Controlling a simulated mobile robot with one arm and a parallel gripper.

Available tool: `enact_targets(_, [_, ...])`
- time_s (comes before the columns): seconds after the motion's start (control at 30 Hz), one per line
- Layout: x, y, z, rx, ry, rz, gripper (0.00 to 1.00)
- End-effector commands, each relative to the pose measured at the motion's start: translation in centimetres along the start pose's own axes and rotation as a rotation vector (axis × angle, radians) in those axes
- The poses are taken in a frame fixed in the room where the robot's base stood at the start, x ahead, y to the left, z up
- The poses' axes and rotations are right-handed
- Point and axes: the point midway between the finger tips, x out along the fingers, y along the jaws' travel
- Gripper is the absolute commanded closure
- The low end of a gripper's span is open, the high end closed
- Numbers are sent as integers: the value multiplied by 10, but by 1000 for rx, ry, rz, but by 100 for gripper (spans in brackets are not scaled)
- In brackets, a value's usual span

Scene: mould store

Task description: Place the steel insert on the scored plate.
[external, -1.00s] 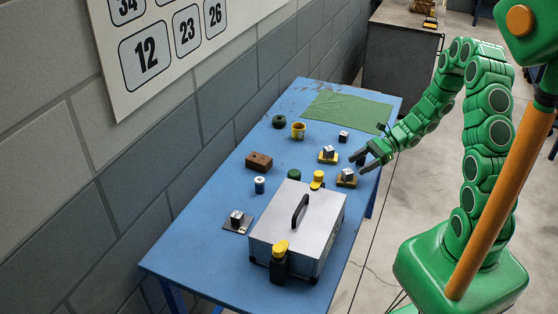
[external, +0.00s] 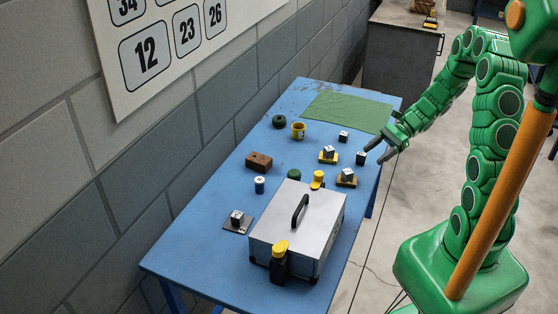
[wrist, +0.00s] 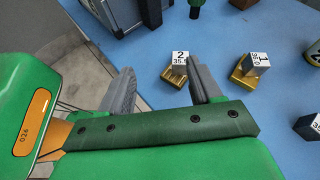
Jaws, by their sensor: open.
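My gripper (external: 376,154) is open and empty at the table's right edge. Its two grey fingers show in the wrist view (wrist: 160,76). A further block (external: 328,151) sits on a second yellow plate (external: 327,160). I cannot tell which block or plate the task means.
Another block (external: 236,216) sits on a dark plate. A green cloth (external: 345,110) covers the far end.

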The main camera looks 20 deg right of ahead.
Motion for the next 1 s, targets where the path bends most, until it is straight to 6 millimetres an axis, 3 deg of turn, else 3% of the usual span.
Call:
enact_targets(0.1, [0,15,23,-95,41,65,36])
enact_targets(0.4, [-3,56,67,-313,144,224,36])
enact_targets(1.0, [-31,145,123,-708,369,537,36])
